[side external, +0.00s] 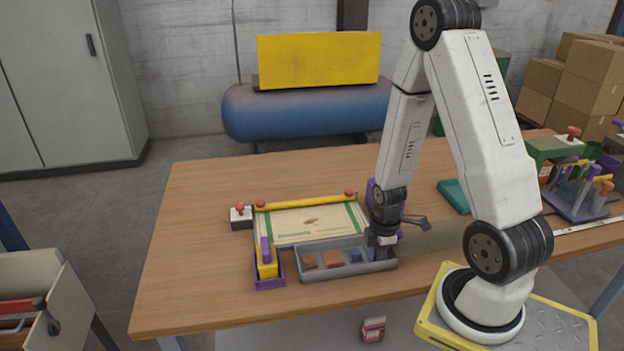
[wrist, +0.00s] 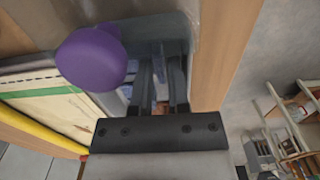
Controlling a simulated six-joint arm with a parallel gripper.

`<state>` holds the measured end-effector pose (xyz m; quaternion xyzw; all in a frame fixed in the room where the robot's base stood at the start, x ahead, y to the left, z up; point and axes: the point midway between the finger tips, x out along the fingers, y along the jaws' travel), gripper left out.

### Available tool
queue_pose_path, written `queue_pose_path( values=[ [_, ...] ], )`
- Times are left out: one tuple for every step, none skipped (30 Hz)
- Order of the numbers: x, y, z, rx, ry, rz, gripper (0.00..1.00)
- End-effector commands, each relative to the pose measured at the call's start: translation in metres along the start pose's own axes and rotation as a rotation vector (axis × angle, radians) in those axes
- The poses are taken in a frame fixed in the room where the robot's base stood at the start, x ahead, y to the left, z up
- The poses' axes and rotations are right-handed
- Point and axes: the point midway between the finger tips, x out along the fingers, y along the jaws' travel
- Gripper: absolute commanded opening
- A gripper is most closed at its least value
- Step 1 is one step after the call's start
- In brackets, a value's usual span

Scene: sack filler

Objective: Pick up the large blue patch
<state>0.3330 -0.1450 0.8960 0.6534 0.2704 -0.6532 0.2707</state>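The grey compartment tray (side external: 318,247) lies near the front edge of the table. A blue patch (side external: 355,257) lies in its right part, and more blue shows beside it close to my gripper. I cannot tell which blue is the large patch. My gripper (side external: 381,262) points down into the tray's right end, and the arm hides part of that end. In the wrist view the two dark fingers of my gripper (wrist: 163,70) stand apart. Bluish shapes show beside and between them, partly hidden. I see no patch clearly held.
Orange patches (side external: 332,259) lie in the tray's left compartments. A sack (side external: 305,222) lies flat behind the tray under a yellow bar (side external: 305,201). A purple knob (wrist: 90,57) is close to the fingers. The table's left side is clear.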

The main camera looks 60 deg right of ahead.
Motion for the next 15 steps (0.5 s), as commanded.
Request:
queue_pose_path(
  values=[
    [0.0,0.0001,0.0,0.0,0.0,0.0,0.21],
    [0.0,0.0001,0.0,0.0,0.0,0.0,0.21],
    [-0.0001,0.0001,0.0,0.0,0.0,0.0,0.21],
    [-0.0001,0.0001,0.0,0.0,0.0,0.0,0.21],
    [-0.0001,0.0001,0.0,0.0,0.0,0.0,0.21],
    [-0.0001,0.0001,0.0,0.0,0.0,0.0,0.21],
    [-0.0001,0.0001,0.0,0.0,0.0,0.0,0.21],
    [-0.0001,0.0,0.0,0.0,0.0,0.0,0.21],
    [-0.0002,0.0001,0.0,0.0,0.0,0.0,0.21],
    [-0.0002,0.0,0.0,0.0,0.0,0.0,0.21],
    [-0.0002,0.0,0.0,0.0,0.0,0.0,0.21],
    [-0.0002,0.0,0.0,0.0,0.0,0.0,0.21],
    [-0.0002,0.0,0.0,0.0,0.0,0.0,0.14],
    [-0.0002,0.0,0.0,0.0,0.0,0.0,0.05],
    [-0.0002,0.0,0.0,0.0,0.0,0.0,0.0]
  ],
)
